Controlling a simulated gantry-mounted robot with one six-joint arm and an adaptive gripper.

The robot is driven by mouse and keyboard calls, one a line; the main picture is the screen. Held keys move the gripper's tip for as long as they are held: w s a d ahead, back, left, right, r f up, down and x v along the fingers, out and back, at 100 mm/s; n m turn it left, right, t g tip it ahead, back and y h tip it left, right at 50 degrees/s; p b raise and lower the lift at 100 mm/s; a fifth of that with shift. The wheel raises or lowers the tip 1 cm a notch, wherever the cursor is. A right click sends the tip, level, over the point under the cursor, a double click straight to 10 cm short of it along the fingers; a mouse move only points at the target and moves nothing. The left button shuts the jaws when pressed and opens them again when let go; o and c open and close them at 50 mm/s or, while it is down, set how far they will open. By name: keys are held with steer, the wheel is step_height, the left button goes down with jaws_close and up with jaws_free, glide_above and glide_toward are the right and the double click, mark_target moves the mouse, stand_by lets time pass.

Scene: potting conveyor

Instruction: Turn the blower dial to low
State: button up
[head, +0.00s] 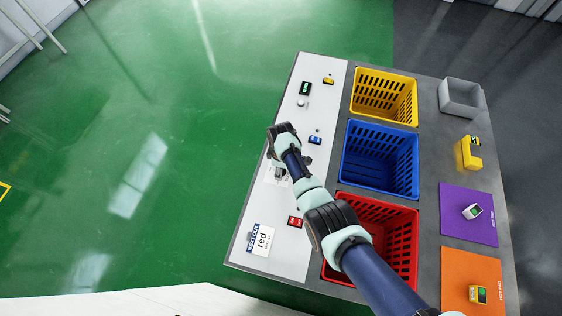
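A white control panel strip (275,205) runs along the left side of the grey table. My arm reaches in from the lower right, across the red crate, to this strip. My gripper (279,173) points down over the middle of the strip, left of the blue crate. Its fingers are small and partly hidden by my wrist, so I cannot tell whether they are open or shut or touch anything. Faint printed markings show beside the fingers. I cannot make out the blower dial or its setting; my gripper and wrist cover part of that area.
Yellow (384,97), blue (380,160) and red (397,238) crates stand right of the strip. The strip carries a yellow switch (328,80), green display (305,88), round knob (301,104), blue switch (315,140), red switch (295,221) and a "NEXT OUT red" card (262,240).

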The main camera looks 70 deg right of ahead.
step_height(320, 180, up, 12)
stand_by(0.4)
stand_by(0.4)
